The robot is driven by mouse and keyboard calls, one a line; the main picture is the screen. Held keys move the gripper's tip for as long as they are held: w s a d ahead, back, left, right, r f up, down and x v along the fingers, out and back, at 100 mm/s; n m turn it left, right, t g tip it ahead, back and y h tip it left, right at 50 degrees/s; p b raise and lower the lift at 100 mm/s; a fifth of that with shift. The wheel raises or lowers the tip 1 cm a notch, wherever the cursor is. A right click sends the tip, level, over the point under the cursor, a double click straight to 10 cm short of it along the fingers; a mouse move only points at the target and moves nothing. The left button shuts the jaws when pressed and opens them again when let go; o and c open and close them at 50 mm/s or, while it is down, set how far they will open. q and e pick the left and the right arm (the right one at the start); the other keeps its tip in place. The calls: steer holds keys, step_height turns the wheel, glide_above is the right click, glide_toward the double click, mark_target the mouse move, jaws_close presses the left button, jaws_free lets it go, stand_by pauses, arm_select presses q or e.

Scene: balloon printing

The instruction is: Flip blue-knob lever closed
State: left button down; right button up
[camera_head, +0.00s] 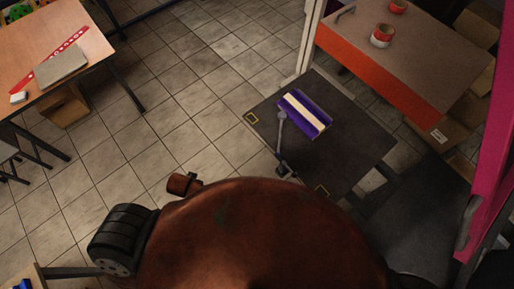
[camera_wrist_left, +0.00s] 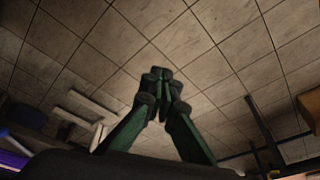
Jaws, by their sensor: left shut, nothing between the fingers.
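In the head view, a lever (camera_head: 281,138) stands on a dark tabletop. It is a thin grey-blue rod with a rounded knob (camera_head: 281,115) at its far end and a small dark base (camera_head: 284,171) at its near end. A purple block with a pale stripe (camera_head: 304,113) lies beside the knob on the right. My left gripper (camera_wrist_left: 162,82) shows in the left wrist view, its green fingers meeting at dark tips. It is shut and empty, with floor tiles behind it. My right gripper is not in view.
The dark tabletop (camera_head: 350,150) has bare room right of the block. A large rounded brown surface (camera_head: 260,240) fills the bottom of the head view. A table with an orange side (camera_head: 385,70) stands at upper right, a wooden table (camera_head: 80,20) at upper left. Tiled floor lies between.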

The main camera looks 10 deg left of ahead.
arm_select(q)
steer(key=w+d+r+m+h+p, duration=0.1)
steer(key=w+d+r, duration=0.15)
steer(key=r, duration=0.25)
steer(key=w+d+r+m+p, duration=0.1)
steer(key=d+r, duration=0.2)
steer(key=r, duration=0.2)
steer(key=w+d+m+g+h, duration=0.1)
steer(key=w+d+m, duration=0.5)
steer(key=w+d, duration=0.4)
steer(key=w+d+r+m+g+h, duration=0.1)
steer(key=w+d+m+h, duration=0.1)
steer(key=w+d+m, duration=0.4)
steer(key=w+d, duration=0.5)
steer(key=d, duration=0.7)
steer(key=shift+d+m+g, duration=0.15)
steer(key=shift+m+g, duration=0.15)
steer(key=shift+m, duration=0.1)
